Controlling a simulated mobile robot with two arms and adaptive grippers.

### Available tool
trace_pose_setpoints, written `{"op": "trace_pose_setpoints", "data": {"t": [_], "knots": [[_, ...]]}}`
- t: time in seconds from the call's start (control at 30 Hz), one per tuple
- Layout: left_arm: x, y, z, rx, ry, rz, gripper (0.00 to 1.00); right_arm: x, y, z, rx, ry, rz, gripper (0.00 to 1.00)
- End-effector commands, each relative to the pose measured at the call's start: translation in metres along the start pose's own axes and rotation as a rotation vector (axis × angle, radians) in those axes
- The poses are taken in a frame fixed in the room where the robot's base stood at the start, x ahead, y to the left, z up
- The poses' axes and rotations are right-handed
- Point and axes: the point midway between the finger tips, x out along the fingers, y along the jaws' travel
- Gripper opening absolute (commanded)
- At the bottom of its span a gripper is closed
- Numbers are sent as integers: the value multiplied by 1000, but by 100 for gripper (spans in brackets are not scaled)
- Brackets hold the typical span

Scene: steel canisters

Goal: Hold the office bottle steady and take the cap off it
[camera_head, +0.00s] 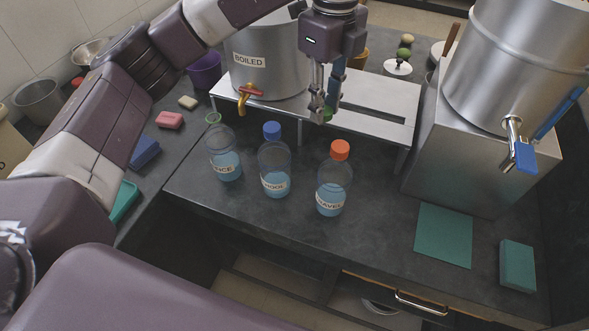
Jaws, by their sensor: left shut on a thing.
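The office bottle (226,160), its label partly readable as "ICE", stands at the left of the row on the dark counter, part-filled with blue liquid. My left gripper (325,108) hangs over the front edge of the metal stand, right of and apart from the office bottle. It is shut on a small green cap (328,115), mostly hidden by the fingers. My right gripper is not in view, and nothing is seen holding the bottle.
A blue-capped bottle (274,168) and an orange-capped bottle (334,180) stand to the right. Behind is the "BOILED" canister (265,65) with a tap on a metal stand (375,95). A large steel canister (510,65) with a blue-handled tap stands right. Teal mat (443,236) lies front right.

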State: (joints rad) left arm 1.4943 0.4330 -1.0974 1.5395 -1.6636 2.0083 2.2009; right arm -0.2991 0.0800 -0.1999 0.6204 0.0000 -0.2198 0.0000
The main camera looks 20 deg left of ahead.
Motion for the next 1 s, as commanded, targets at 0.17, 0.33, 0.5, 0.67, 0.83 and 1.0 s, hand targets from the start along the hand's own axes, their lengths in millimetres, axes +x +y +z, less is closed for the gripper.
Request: {"op": "trace_pose_setpoints", "data": {"t": [0.17, 0.33, 0.5, 0.67, 0.83, 1.0], "knots": [[12, 0, -1, -14, 2, 4, 0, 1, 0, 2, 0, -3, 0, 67], [49, 2, 0, -16, 1, 8, 0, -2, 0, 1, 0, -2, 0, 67], [95, 2, -1, -14, 2, 7, 0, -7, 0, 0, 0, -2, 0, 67], [133, 1, -1, -14, 1, 5, 0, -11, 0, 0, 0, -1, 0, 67], [154, 0, 0, -14, 1, 1, 0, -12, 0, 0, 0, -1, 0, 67], [166, 1, 0, -15, 0, 3, 0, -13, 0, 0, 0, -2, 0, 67]]}}
